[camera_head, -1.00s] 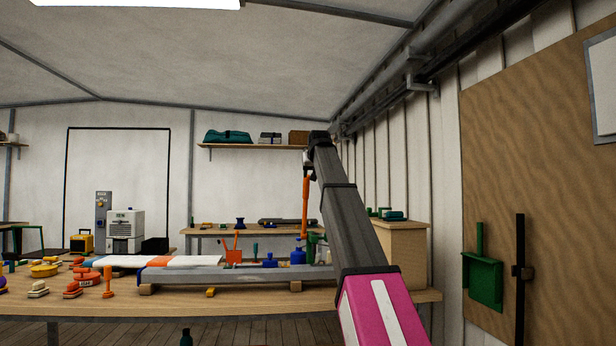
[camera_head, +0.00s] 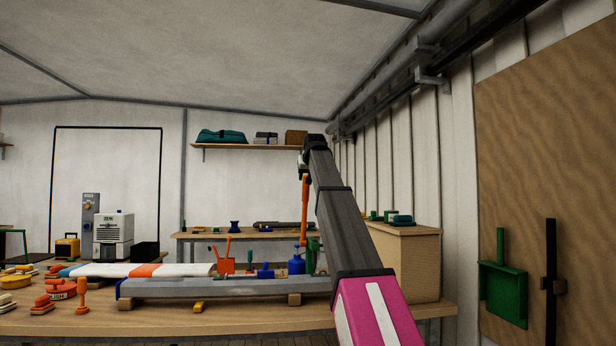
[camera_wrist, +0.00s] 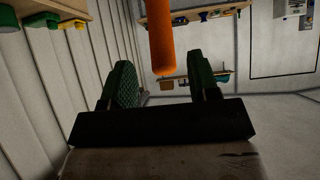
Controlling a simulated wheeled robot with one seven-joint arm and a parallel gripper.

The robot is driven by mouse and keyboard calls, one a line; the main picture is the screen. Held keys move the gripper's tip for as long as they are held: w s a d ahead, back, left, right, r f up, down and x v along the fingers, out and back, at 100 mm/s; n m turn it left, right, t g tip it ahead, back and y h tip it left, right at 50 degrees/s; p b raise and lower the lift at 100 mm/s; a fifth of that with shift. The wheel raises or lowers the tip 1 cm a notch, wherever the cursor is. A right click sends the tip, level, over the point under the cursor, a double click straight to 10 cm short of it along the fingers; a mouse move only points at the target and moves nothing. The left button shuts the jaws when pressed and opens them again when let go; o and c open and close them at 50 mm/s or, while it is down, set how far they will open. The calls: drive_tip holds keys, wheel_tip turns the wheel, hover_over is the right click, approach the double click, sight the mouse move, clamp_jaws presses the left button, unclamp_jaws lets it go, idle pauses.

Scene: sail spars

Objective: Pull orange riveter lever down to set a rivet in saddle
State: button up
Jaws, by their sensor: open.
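The orange riveter lever (camera_head: 304,212) stands nearly upright at the right end of the bench, its top close to the end of my arm. In the wrist view the lever (camera_wrist: 162,38) comes down from the top edge, its rounded end between the two green fingers. My gripper (camera_wrist: 160,64) is open, with gaps on both sides of the lever and no visible contact. In the head view the fingers are too small to make out. A green part (camera_head: 313,256) shows below the lever, partly behind my arm. The saddle and rivet cannot be made out.
A grey spar (camera_head: 215,289) lies on wooden blocks along the workbench (camera_head: 245,322). An orange cup with tools (camera_head: 227,266) is farther left. A wooden cabinet (camera_head: 412,262) stands right, behind my arm.

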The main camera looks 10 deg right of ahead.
sight(307, 187)
drive_tip(key=x, duration=0.8)
drive_tip(key=shift+w+f, duration=0.15)
drive_tip(key=shift+w, duration=0.1)
drive_tip(key=shift+s, duration=0.15)
drive_tip(key=c, duration=1)
drive_tip(key=shift+o, duration=0.2)
drive_tip(key=shift+s+f, duration=0.15)
drive_tip(key=s+f, duration=0.3)
drive_tip(key=s, duration=0.4)
drive_tip(key=shift+f, duration=0.4)
drive_tip(key=s+f, duration=0.5)
drive_tip(key=s, duration=0.1)
drive_tip(key=shift+f, duration=0.4)
drive_tip(key=shift+c, duration=0.3)
